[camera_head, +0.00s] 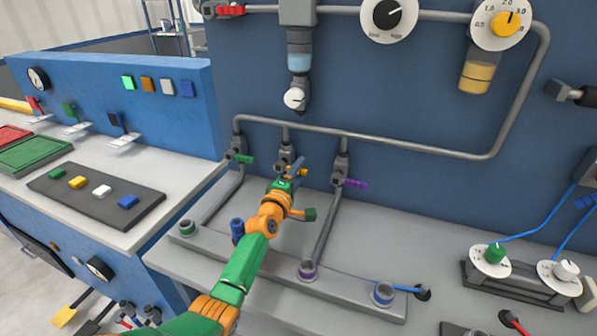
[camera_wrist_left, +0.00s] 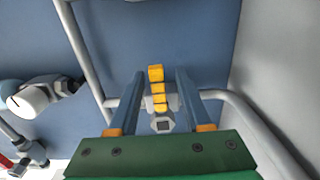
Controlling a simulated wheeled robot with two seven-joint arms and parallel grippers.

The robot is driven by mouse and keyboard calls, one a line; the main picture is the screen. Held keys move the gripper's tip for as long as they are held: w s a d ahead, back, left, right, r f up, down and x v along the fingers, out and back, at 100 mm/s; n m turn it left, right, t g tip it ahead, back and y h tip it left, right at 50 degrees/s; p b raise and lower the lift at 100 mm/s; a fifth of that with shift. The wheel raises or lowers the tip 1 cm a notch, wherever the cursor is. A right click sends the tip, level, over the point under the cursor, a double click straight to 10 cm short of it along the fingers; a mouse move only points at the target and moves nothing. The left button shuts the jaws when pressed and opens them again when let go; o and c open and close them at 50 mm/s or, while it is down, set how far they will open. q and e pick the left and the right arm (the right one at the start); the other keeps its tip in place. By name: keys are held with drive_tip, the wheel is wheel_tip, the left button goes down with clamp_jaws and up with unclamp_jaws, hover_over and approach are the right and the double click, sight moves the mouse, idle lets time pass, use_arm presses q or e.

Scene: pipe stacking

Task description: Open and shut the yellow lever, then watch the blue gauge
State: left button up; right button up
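The yellow lever (camera_head: 303,171) sits on the middle of three pipe valves, partly hidden behind my left gripper. In the left wrist view the lever (camera_wrist_left: 156,88) stands as a ribbed yellow handle between the two blue fingers. My left gripper (camera_head: 294,168) is at this valve; its fingers are open, with a gap on each side of the lever. It also shows in the left wrist view (camera_wrist_left: 158,74). A light-blue sight glass (camera_head: 299,56) hangs above on the blue wall; I cannot tell if it is the blue gauge. My right gripper is not in view.
A green lever (camera_head: 244,159) and a purple lever (camera_head: 355,183) flank the middle valve. A horizontal pipe (camera_head: 400,146) runs above them. A yellow sight glass (camera_head: 477,77) hangs upper right. Dials with blue cables (camera_head: 491,260) stand at right.

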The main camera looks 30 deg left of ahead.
use_arm(q)
drive_tip(key=shift+s+d, duration=0.1)
drive_tip(key=shift+s, duration=0.2)
drive_tip(key=p+v, duration=0.2)
drive_tip(key=v, duration=0.4)
drive_tip(key=shift+s, duration=0.2)
